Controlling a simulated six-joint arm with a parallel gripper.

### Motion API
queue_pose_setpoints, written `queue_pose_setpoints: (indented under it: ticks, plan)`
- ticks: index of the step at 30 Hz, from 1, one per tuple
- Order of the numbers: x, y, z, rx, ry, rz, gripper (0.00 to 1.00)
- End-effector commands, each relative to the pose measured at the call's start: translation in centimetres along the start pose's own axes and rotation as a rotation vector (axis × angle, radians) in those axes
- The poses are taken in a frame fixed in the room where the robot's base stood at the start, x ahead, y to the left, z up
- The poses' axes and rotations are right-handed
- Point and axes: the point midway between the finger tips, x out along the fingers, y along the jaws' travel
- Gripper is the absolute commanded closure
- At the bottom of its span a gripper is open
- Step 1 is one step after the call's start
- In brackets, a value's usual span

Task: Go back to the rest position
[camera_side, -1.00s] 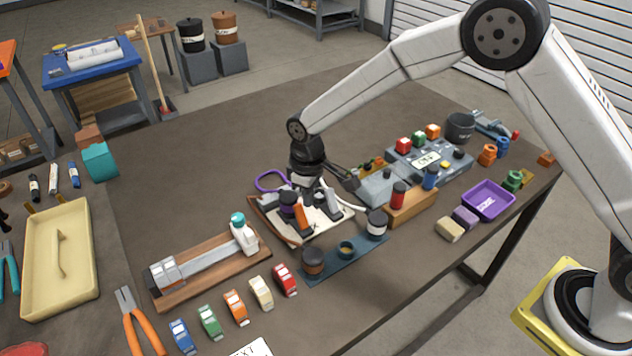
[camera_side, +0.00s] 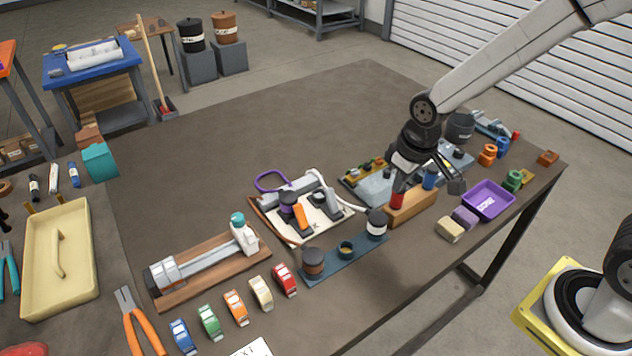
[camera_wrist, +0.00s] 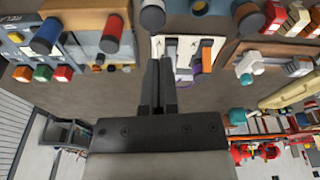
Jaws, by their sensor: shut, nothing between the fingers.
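A dark strip with jars (camera_side: 330,272), a purple tray (camera_side: 489,201) and a control box (camera_side: 458,160) stand nearby. The table's back middle (camera_side: 280,120) is clear.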

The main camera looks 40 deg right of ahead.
Motion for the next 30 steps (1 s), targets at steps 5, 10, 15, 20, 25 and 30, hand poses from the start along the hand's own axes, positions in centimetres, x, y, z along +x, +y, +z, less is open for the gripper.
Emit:
queue_pose_setpoints:
  ticks: [5,10,15,20,25,30]
  plan:
    - [-1.3,1.4,4.3,0.085,0.037,0.011,1.00]
    - [-1.7,2.0,7.0,0.136,0.061,0.018,1.00]
    - [-1.8,2.2,8.1,0.157,0.069,0.021,1.00]
    - [-1.8,2.2,8.2,0.158,0.069,0.021,1.00]
    - [-1.8,2.2,8.1,0.157,0.069,0.021,1.00]
    - [-1.8,2.2,8.1,0.157,0.069,0.021,1.00]
